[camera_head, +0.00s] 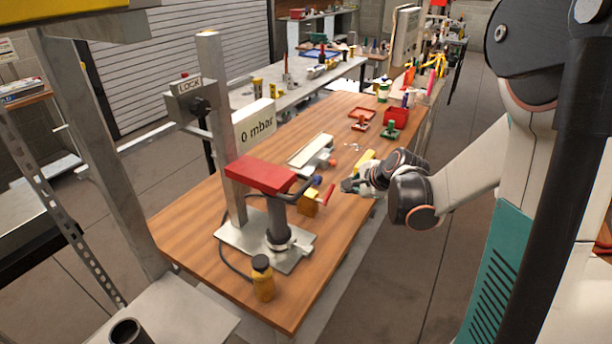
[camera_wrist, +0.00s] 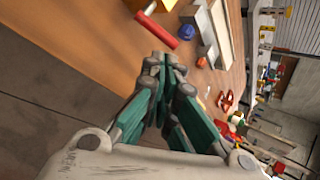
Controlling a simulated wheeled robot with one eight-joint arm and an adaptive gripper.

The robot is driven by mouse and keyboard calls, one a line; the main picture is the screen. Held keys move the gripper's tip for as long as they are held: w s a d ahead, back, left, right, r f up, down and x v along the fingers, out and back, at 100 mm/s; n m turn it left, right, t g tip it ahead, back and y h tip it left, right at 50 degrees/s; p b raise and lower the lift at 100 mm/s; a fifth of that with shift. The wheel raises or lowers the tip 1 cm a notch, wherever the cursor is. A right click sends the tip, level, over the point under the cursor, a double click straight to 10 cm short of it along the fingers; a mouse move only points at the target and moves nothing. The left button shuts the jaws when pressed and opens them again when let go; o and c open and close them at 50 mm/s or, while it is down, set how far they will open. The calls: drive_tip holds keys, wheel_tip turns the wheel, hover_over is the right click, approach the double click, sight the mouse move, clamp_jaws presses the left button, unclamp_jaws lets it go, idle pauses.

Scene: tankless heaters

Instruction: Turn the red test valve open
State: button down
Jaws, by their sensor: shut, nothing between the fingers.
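The red test valve appears to be the red bar handle (camera_head: 328,194) on a small yellow-brass body (camera_head: 309,204), beside the test stand on the wooden bench. In the wrist view the red handle (camera_wrist: 157,30) lies just beyond and left of my fingertips, with part of the brass body at the top edge. My gripper (camera_head: 350,185) is over the bench's right edge, to the right of the handle. In the wrist view my gripper (camera_wrist: 168,66) is shut and empty, its fingertips apart from the handle.
A yellow bottle (camera_head: 263,280) stands at the near corner. The floor right of the bench is clear.

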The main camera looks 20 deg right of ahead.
sight(329, 195)
drive_tip(key=s+d+f+m, duration=0.1)
drive_tip(key=d+f+m, duration=0.2)
drive_tip(key=f+m, duration=0.2)
drive_tip(key=shift+t+y, duration=0.3)
drive_tip(key=b+x, duration=0.4)
drive_tip(key=x, duration=0.5)
drive_tip(key=shift+w, duration=0.3)
drive_tip(key=shift+s+a+r, duration=0.15)
drive_tip(key=shift+a+r, duration=0.2)
drive_tip(key=shift+r, duration=0.25)
drive_tip(key=shift+s+a+r, duration=0.2)
drive_tip(key=shift+a+r, duration=0.15)
drive_tip(key=shift+r, duration=0.2)
drive_tip(key=shift+a+r, duration=0.3)
drive_tip(key=shift+r, duration=0.3)
drive_tip(key=shift+s+a+r, duration=0.1)
drive_tip(key=shift+s+r, duration=0.05)
drive_tip(key=shift+r, duration=0.3)
drive_tip(key=shift+s+a+r, duration=0.15)
drive_tip(key=shift+a+r, duration=0.05)
drive_tip(key=shift+r, duration=0.2)
drive_tip(key=shift+s+a+r+p, duration=0.5)
drive_tip(key=shift+s+a+r, duration=0.05)
drive_tip(key=shift+a+r, duration=0.1)
drive_tip(key=shift+a, duration=0.1)
